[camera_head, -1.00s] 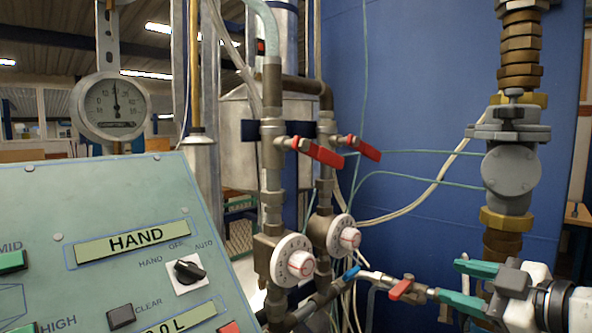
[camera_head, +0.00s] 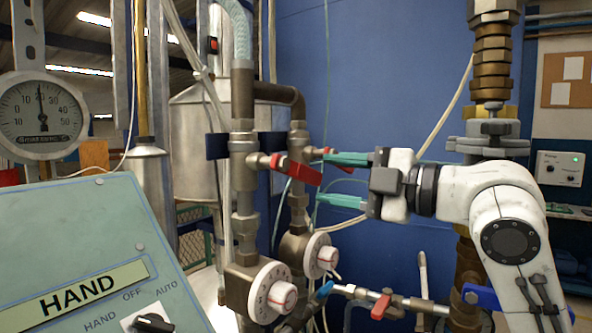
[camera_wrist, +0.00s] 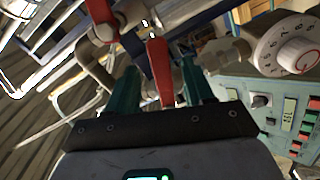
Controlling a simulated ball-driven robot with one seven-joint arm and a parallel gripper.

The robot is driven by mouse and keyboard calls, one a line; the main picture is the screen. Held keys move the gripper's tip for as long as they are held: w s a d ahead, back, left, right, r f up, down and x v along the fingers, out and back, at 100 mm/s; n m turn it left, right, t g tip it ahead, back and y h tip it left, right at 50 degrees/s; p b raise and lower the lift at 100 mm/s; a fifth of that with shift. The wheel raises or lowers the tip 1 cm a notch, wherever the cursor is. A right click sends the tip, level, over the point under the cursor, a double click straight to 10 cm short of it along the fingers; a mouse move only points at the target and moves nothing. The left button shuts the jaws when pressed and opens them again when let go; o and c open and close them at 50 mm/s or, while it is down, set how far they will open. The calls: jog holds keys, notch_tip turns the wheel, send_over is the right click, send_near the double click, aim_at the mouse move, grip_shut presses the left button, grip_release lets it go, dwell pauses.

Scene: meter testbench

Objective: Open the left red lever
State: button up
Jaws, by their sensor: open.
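The left red lever (camera_head: 298,171) sits on the left pipe and slopes down to the right, its free end in line with the gap between my fingertips. My gripper (camera_head: 322,179) comes in from the right, its green fingers spread one above the other. In the wrist view a red lever (camera_wrist: 160,72) lies between the open fingers (camera_wrist: 160,85), with space on both sides and no clear contact. Another red lever (camera_wrist: 100,10) shows at the upper left there. In the head view the right red lever is mostly hidden behind my gripper.
Two white dials (camera_head: 270,292) sit low on the pipes. A valve with a small red handle (camera_head: 381,305) is below my gripper. The green control panel (camera_head: 85,250) fills the lower left, with a round gauge (camera_head: 42,115) behind it. A thick brass pipe (camera_head: 492,75) rises at the right.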

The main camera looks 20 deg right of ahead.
aim_at(298, 176)
jog(key=p+x, duration=0.1)
jog(key=x, duration=0.6)
jog(key=shift+p, duration=0.4)
grip_shut()
